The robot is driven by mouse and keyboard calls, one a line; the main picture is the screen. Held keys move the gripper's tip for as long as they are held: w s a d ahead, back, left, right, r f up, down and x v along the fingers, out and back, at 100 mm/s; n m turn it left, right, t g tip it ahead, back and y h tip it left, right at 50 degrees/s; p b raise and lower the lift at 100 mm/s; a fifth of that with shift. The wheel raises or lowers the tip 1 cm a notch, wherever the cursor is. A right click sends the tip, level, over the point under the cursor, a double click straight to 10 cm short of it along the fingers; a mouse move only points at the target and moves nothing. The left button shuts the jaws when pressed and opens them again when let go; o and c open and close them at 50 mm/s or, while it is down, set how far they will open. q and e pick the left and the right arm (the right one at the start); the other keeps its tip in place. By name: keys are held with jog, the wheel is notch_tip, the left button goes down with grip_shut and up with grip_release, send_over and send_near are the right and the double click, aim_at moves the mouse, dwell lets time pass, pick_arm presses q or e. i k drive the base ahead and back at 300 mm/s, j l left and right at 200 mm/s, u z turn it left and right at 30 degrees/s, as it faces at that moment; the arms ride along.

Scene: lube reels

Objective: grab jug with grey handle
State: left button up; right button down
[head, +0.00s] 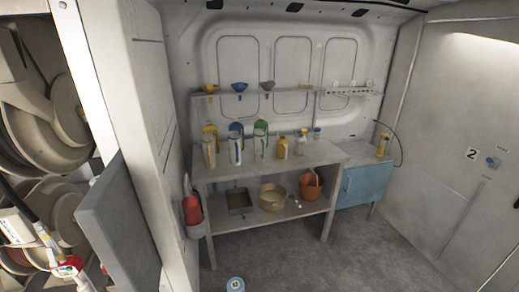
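Several upright jugs stand in a group on the top of the grey workbench (322,152) along the back wall. One pale jug (209,153) is at the left with yellow behind it. Another pale jug (235,152) is beside it with blue behind it. A third pale jug (259,148) has green behind it. They are small in the head view, and I cannot tell which has a grey handle. Neither of my grippers is in view.
The bench's lower shelf holds a dark tray (239,201), a tan bowl (272,196) and an orange bucket (310,186). A red extinguisher (192,209) is at the left. Reels and a grey panel (118,230) fill the left side. Floor (345,255) before the bench is mostly clear.

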aim_at(260, 147)
jog(key=l, duration=0.9)
jog(key=i+l, duration=0.1)
jog(key=l, duration=0.25)
jog(key=i+l, duration=0.1)
jog(key=l, duration=0.55)
jog(key=i+l, duration=0.65)
jog(key=i, duration=0.15)
